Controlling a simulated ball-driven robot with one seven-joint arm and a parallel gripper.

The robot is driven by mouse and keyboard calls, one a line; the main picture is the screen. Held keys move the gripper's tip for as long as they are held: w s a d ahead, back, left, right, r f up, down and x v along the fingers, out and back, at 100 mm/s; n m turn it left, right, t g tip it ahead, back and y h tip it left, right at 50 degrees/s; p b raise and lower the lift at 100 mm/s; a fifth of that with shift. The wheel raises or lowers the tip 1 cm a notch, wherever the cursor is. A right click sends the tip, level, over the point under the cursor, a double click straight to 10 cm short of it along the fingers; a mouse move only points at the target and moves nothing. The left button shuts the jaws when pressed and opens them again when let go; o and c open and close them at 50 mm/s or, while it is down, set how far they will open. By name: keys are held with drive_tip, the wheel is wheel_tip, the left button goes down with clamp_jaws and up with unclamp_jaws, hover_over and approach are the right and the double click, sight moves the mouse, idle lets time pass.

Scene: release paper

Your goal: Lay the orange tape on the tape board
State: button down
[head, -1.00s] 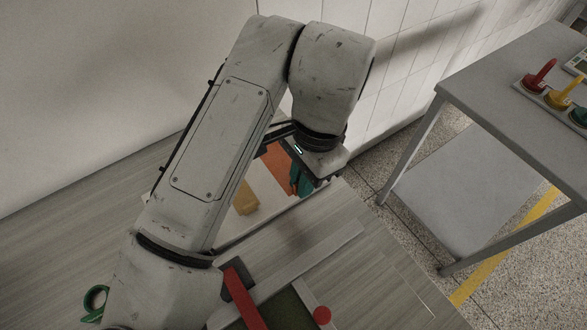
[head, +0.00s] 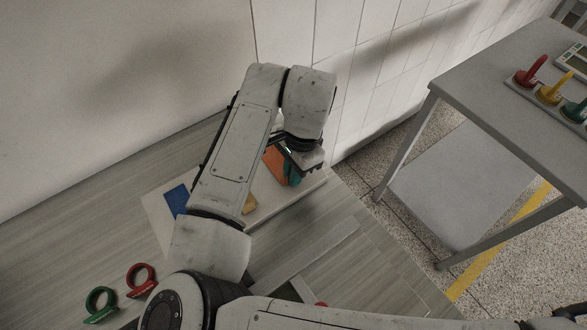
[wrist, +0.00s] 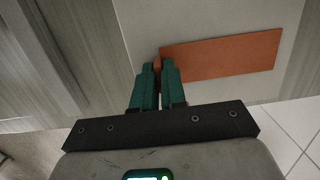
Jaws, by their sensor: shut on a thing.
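The tape board (head: 285,203) is a pale slab on the bench, and it fills much of the wrist view (wrist: 215,18). An orange strip (wrist: 225,57) lies flat over the board in the wrist view and shows beside my gripper in the head view (head: 273,160). My gripper (wrist: 157,68), with teal fingers, is low over the board at the strip's left end. Its fingers are shut on a small orange piece, seen between the tips. I cannot tell if this piece joins the strip. In the head view my gripper (head: 292,178) is partly hidden by my wrist.
A blue patch (head: 177,199) and a partly hidden yellow patch (head: 249,204) are on the board. A green ring (head: 99,303) and a red ring (head: 142,279) stand front left. A grey side table (head: 480,105) is at right, with a walled side behind the bench.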

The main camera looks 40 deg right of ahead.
drive_tip(key=c, duration=1.2)
unclamp_jaws()
drive_tip(key=shift+r, duration=0.15)
drive_tip(key=r, duration=0.4)
drive_tip(key=d+r, duration=0.1)
drive_tip(key=r, duration=0.6)
drive_tip(key=shift+d+r, duration=0.3)
drive_tip(key=shift+d, duration=0.1)
